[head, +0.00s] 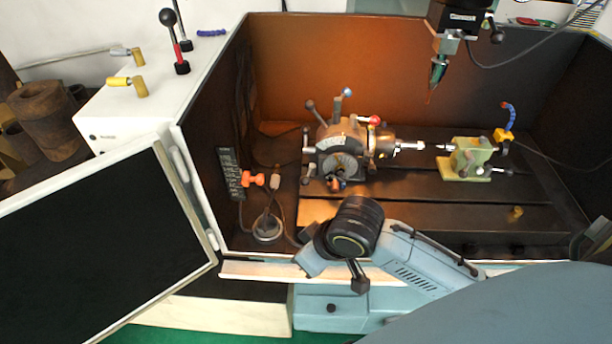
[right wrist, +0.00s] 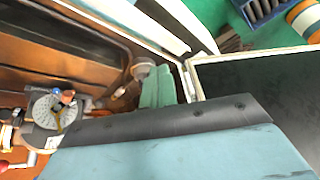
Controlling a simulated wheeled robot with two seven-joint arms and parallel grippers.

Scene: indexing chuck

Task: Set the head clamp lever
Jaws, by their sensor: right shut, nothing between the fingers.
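The indexing head (head: 345,150) stands on the slotted bed inside the enclosure. I cannot tell which is the clamp lever. In the right wrist view the head's round dial (right wrist: 45,112) shows at left, partly hidden by my wrist. My right gripper (right wrist: 158,86) is shut and empty, apart from the head. In the head view it is near the enclosure's front sill, below and left of my black wrist joint. My left gripper is not in view.
A green tailstock (head: 467,158) stands right of the head. A spindle tool (head: 438,70) hangs above. The open door (head: 90,240) swings out at left. An orange-handled valve (head: 253,180) and hoses are on the left wall side.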

